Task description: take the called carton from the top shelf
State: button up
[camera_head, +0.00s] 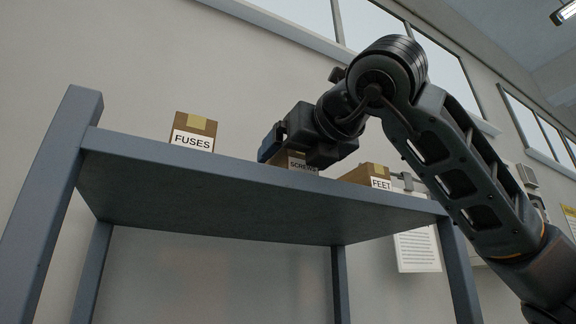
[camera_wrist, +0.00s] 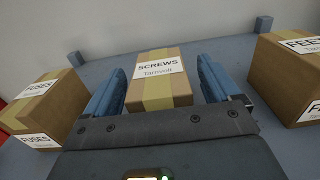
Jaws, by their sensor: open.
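Three brown cartons with yellow tape and white labels stand on the top shelf (camera_head: 240,180): the FUSES carton (camera_head: 194,131) on the left, the SCREWS carton (camera_head: 291,161) in the middle and the FEET carton (camera_head: 369,175) on the right. My gripper (camera_head: 272,148) is at the SCREWS carton and partly hides it in the head view. In the wrist view my gripper (camera_wrist: 168,88) is open, with one blue finger on each side of the SCREWS carton (camera_wrist: 157,80). Gaps show between fingers and carton. The called carton is not named in the task line.
In the wrist view the FUSES carton (camera_wrist: 46,108) is close outside the left finger and the FEET carton (camera_wrist: 288,78) is outside the right finger. Blue-grey shelf posts (camera_head: 52,200) frame the shelf. A wall (camera_head: 150,60) stands behind it.

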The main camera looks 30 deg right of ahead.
jog(key=shift+w, duration=0.9)
jog(key=c, duration=1.3)
